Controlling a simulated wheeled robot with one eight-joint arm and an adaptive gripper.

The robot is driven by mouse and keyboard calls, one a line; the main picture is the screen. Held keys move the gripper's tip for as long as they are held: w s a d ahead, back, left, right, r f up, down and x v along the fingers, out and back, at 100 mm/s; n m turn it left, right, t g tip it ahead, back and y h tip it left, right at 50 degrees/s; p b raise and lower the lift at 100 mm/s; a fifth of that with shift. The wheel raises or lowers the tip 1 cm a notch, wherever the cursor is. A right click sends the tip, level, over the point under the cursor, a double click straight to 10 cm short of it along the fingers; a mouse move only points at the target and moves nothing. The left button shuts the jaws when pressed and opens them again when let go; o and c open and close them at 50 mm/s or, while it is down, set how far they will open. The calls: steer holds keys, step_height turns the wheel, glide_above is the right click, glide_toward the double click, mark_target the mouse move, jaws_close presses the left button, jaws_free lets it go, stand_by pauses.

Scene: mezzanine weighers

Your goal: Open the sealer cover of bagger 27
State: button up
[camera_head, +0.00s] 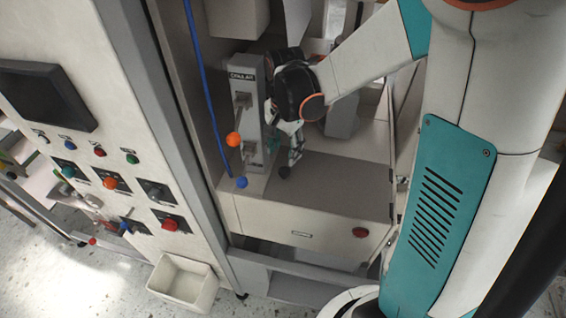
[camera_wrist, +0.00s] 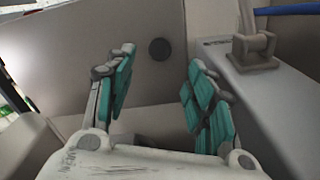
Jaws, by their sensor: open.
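No number 27 or sealer label is readable. A pale panel (camera_wrist: 95,65), possibly the sealer cover, fills the upper left of the wrist view. It carries a round black knob (camera_wrist: 159,49). A dark knob also shows in the head view (camera_head: 284,172), on the pale housing (camera_head: 330,160) just below my gripper. My gripper (camera_head: 285,152) is inside the machine bay, beside a grey upright unit. In the wrist view my gripper (camera_wrist: 161,62) has its teal-padded fingers apart. The knob appears between and beyond the fingertips, and I see no contact with it.
The grey upright unit (camera_head: 243,125) bears an orange ball (camera_head: 233,139) and a blue ball (camera_head: 242,182). A grey bracket (camera_wrist: 252,48) stands right of my fingers. A red knob (camera_head: 360,232) is on the lower front. A control cabinet (camera_head: 130,110) and white bin (camera_head: 183,280) stand left.

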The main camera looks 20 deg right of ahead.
mark_target(284, 170)
step_height(284, 170, down, 8)
steer(key=shift+f, duration=0.1)
stand_by(0.4)
jaws_close()
